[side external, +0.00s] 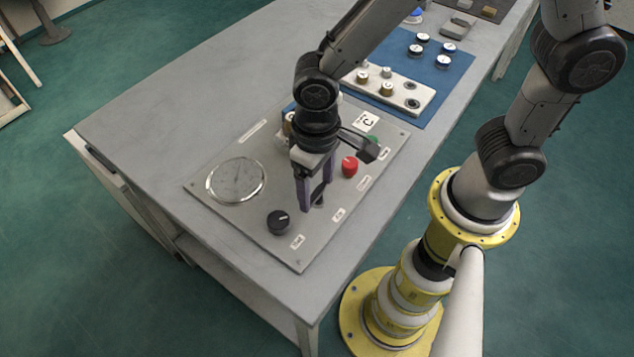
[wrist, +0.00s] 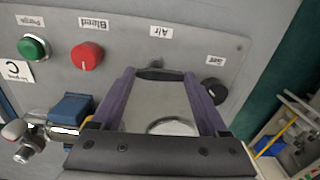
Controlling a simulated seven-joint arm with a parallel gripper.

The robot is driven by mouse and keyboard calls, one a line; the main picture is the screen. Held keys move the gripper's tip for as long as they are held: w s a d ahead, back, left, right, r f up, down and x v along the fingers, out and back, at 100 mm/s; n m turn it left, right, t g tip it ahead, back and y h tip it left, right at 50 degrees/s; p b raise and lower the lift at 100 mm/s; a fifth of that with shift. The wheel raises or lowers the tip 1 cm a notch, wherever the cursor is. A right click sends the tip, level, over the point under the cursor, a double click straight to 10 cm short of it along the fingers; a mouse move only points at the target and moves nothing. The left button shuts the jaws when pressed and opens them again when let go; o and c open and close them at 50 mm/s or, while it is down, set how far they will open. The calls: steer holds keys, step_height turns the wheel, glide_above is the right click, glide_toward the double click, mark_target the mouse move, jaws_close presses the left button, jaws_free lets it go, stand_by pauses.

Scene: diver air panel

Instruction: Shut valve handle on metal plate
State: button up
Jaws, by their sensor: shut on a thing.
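The grey metal plate (side external: 256,226) lies on the table and carries a gauge, knobs and labels. My gripper (side external: 312,198) points down at the plate's front half, its purple fingers around a dark handle (side external: 319,194). In the wrist view my gripper (wrist: 159,76) shows this dark handle (wrist: 157,75) spanning the gap between the fingertips, beside the "Air" label (wrist: 160,32). The fingers hide part of it, so I cannot tell its exact angle. A blue piece (wrist: 70,108) on a metal fitting (wrist: 40,134) also stands on the plate.
A black knob (side external: 279,221) and a round gauge (side external: 236,180) sit left of my gripper. A red knob (side external: 350,166) stands close on the right. A green button (wrist: 34,46) is farther along. A blue mat (side external: 428,76) with fittings lies behind.

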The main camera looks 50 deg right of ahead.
mark_target(316, 192)
steer(key=shift+r+m, duration=0.1)
steer(key=shift+m, duration=0.3)
steer(key=o, duration=1.2)
steer(key=shift+o, duration=0.2)
step_height(316, 192, up, 14)
